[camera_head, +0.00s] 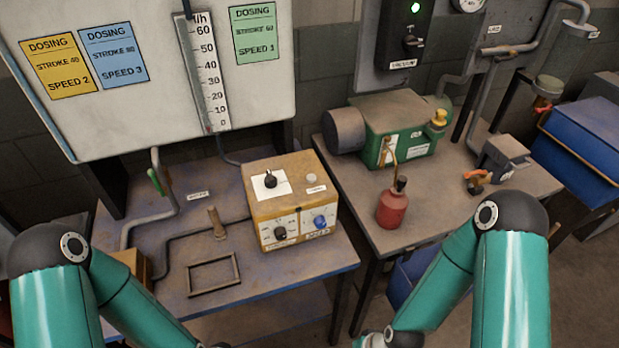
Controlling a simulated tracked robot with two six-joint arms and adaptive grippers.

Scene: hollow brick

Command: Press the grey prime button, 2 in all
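The yellow dosing pump box (291,204) stands on the left table. On its top are a small round grey button (311,178) and, to its left, a black knob (270,180) on a white plate. A small label lies just in front of the button; its text is too small to read. The box front has a black knob (280,232) and a blue knob (320,221). Both my arms reach down past the bottom edge of the view, so neither gripper shows. Nothing of mine touches the box.
A red oil can (392,207) and a green pump (397,131) stand on the right table (428,226). A gap separates the tables. Dosing cards hang on the board behind.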

